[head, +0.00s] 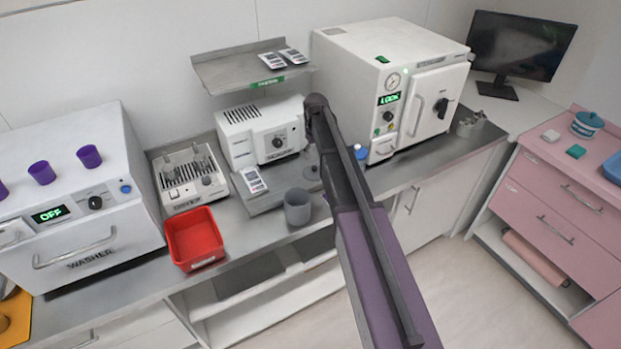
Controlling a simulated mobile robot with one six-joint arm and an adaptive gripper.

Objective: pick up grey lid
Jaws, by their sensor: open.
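A grey round lid (312,173) appears to lie on the grey surface at the middle of the counter, just left of my arm, with a small knob on top. A grey cup (298,207) stands just in front of it, left of my arm. My arm reaches up from the bottom right. My gripper (310,137) is at its far end, above and behind the lid and apart from it. It is mostly hidden by my own arm links; its jaws are open, and I see nothing held.
A red bin (194,239) and a tube rack device (188,178) stand left of the cup. A white sealing machine (262,131) is behind. A shelf (250,68) overhangs the back.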

